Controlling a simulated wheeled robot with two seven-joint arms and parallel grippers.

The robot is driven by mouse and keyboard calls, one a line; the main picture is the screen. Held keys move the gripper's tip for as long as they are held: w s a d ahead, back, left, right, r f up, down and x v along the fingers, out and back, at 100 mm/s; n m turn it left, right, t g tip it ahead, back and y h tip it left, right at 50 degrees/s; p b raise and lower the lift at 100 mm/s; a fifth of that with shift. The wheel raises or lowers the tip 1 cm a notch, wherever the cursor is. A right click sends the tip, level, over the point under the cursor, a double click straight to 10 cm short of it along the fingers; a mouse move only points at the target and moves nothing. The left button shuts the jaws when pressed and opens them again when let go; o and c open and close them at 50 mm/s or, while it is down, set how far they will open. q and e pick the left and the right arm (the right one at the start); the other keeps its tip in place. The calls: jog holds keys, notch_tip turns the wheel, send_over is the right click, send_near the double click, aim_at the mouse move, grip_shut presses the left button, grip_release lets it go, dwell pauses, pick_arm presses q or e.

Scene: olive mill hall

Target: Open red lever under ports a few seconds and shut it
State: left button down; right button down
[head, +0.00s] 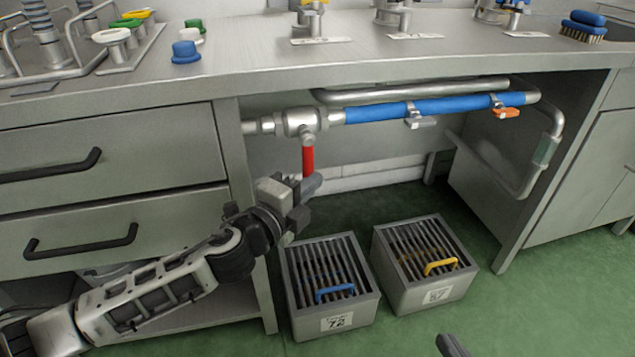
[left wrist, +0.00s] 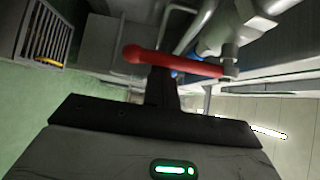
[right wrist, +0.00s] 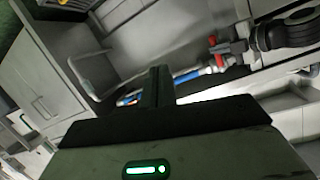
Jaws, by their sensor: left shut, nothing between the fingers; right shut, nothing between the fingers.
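The red lever (head: 308,161) hangs straight down from a silver ball valve (head: 302,122) on the pipe under the bench top. My left gripper (head: 311,184) is shut and empty at the lever's lower end. In the left wrist view the lever (left wrist: 185,65) crosses just beyond the tips of my shut left fingers (left wrist: 161,88); whether they touch it I cannot tell. My right gripper (right wrist: 158,86) is shut and empty, well away from the lever; the lever shows small in the right wrist view (right wrist: 212,41).
Two grated crates (head: 335,325) (head: 436,297) stand on the green floor below. Drawers (head: 110,148) flank the opening's left side.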

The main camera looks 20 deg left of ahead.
pick_arm(q)
jog(key=shift+w+a, duration=0.15)
jog(key=shift+a, duration=0.2)
